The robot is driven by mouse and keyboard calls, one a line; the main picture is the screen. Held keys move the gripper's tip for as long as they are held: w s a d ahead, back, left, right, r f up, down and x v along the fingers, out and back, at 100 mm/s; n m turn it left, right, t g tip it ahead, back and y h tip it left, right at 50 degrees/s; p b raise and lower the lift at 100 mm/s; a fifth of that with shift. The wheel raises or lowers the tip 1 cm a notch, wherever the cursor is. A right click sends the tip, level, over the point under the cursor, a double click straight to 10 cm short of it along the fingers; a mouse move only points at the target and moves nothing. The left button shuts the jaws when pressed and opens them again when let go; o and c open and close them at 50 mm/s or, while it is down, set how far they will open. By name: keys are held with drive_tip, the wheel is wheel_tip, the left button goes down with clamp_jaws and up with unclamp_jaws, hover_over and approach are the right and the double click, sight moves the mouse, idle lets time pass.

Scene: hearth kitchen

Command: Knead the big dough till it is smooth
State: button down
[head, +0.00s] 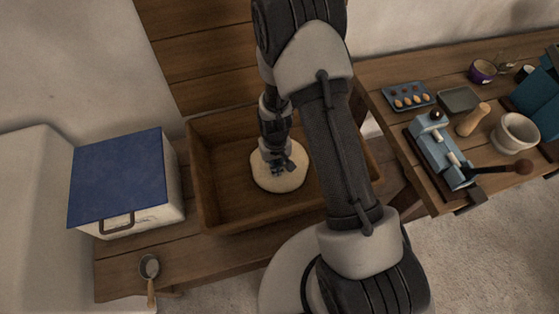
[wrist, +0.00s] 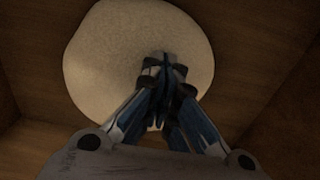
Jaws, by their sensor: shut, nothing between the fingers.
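The big dough (head: 283,183) is a pale round mass lying in a wooden trough (head: 222,215). In the wrist view the dough (wrist: 110,55) fills the upper middle and its outline is rounded. My gripper (head: 281,168) points down over the dough's upper middle in the head view. In the wrist view my gripper (wrist: 164,62) is shut and empty, its fingertips in front of the dough. I cannot tell whether the tips touch or press into it. Part of the dough is hidden behind the fingers.
A white box with a blue lid (head: 125,175) stands left of the trough. A small ladle (head: 150,268) lies in front. The trough's walls surround the dough.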

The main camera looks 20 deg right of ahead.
drive_tip(key=shift+f+b, duration=0.35)
drive_tip(key=shift+f, duration=0.15)
idle(0.9)
drive_tip(key=shift+r, duration=0.1)
idle(0.4)
drive_tip(key=shift+r+p, duration=1.35)
drive_tip(key=shift+r, duration=0.5)
drive_tip(key=shift+f, duration=0.1)
drive_tip(key=shift+w+d+b, duration=0.1)
drive_tip(key=shift+w+d, duration=0.4)
drive_tip(key=shift+d, duration=0.3)
drive_tip(key=shift+w+d+b, duration=0.1)
drive_tip(key=shift+w+d, duration=0.35)
drive_tip(key=shift+d, duration=0.35)
drive_tip(key=shift+w+d+b, duration=0.1)
drive_tip(key=shift+w+d, duration=0.4)
drive_tip(key=shift+d, duration=0.3)
